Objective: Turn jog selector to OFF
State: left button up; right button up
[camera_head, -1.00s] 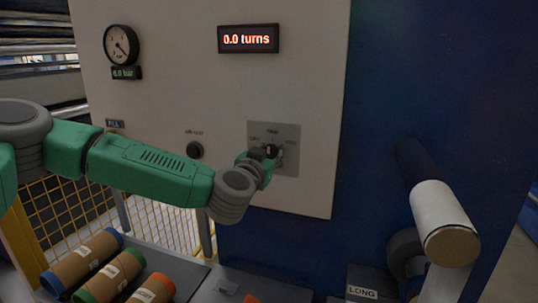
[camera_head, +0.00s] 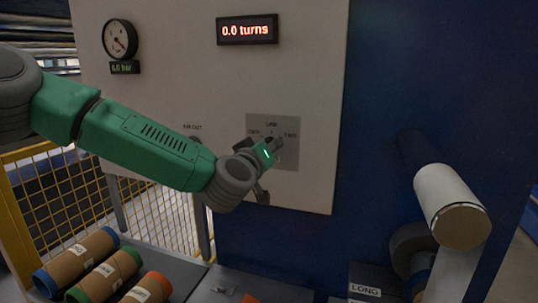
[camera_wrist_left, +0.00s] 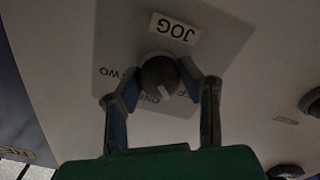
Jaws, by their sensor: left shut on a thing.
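The jog selector (camera_wrist_left: 160,72) is a dark round knob with a white pointer mark, on a light grey plate (camera_wrist_left: 110,35) labelled JOG, which appears upside down in the left wrist view. Labels TWO and ONE show beside the knob, and another label is partly hidden by a finger. The pointer faces the lower side, between ONE and the partly hidden label. My left gripper (camera_wrist_left: 160,85) is shut on the knob, with a finger on each side. In the head view my left gripper (camera_head: 270,146) covers much of the knob on the grey plate (camera_head: 287,126). My right gripper is not in view.
The white panel holds a display (camera_head: 247,30) reading 0.0 turns and a round gauge (camera_head: 119,39). Several brown rollers (camera_head: 80,255) lie below at the left. A white roller (camera_head: 450,205) projects at the right. Yellow mesh fencing (camera_head: 50,195) stands at the left.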

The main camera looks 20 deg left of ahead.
pick_arm(q)
jog(key=shift+f+n+b, duration=0.15)
jog(key=shift+n+b, duration=0.7)
jog(key=shift+n, duration=0.75)
jog(key=o, duration=1.1)
jog(key=shift+a, duration=0.1)
jog(key=shift+s, duration=0.15)
jog(key=shift+s+a, duration=0.15)
jog(key=shift+s, duration=2.75)
jog(key=shift+s+a, duration=0.1)
jog(key=shift+s, duration=2.8)
